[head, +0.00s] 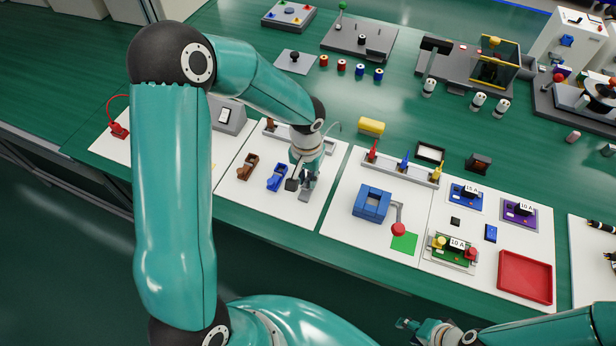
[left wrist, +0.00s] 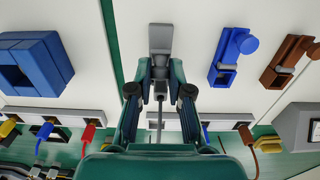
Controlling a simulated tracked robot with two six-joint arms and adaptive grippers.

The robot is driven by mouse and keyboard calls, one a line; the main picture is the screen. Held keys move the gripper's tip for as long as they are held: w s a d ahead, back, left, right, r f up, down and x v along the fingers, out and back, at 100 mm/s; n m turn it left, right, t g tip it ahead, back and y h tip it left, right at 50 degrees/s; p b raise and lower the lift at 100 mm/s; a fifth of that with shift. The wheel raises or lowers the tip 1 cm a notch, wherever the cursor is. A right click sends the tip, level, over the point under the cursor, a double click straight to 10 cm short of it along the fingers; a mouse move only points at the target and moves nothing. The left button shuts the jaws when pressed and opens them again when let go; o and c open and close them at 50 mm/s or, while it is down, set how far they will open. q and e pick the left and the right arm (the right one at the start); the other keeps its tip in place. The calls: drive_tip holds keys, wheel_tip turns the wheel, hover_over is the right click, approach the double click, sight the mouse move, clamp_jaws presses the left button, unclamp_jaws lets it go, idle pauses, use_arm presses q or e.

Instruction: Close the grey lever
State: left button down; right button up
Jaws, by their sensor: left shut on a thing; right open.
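The grey lever (head: 307,193) sits on a white panel near the front of the bench, to the right of the blue lever (head: 276,177) and the brown lever (head: 248,166). In the left wrist view, the grey lever (left wrist: 161,40) shows at the top middle, with its near part between my fingers. My left gripper (left wrist: 160,90) is shut on it; in the head view my left gripper (head: 300,181) partly hides it. The lever's exact angle cannot be told. My right gripper (head: 408,326) is open and empty at the bottom, in front of the bench.
The blue lever (left wrist: 228,55) and brown lever (left wrist: 287,60) are close beside my left gripper in the wrist view. A blue square block (head: 371,203) and a red-knobbed handle (head: 398,228) are on the panel to the right. A red tray (head: 525,277) lies further right.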

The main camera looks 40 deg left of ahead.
use_arm(q)
drive_tip(key=shift+s+d+f+t+y+b, duration=0.3)
drive_tip(key=shift+t+b, duration=1.15)
drive_tip(key=shift+b, duration=4.25)
drive_tip(key=shift+s+d+f+t+y+b, duration=0.1)
drive_tip(key=shift+s+f+t+y+b, duration=0.65)
drive_tip(key=shift+b, duration=4.95)
drive_tip(key=shift+s+d+f+t+h+b, duration=0.1)
drive_tip(key=shift+s+f+t+b, duration=0.5)
drive_tip(key=shift+t+b, duration=3.35)
drive_tip(key=g+b, duration=0.3)
drive_tip(key=shift+s+r, duration=0.1)
drive_tip(key=shift+r, duration=0.25)
drive_tip(key=c, duration=1.1)
unclamp_jaws()
drive_tip(key=shift+o, duration=0.2)
drive_tip(key=v, duration=1.2)
drive_tip(key=shift+r, duration=0.1)
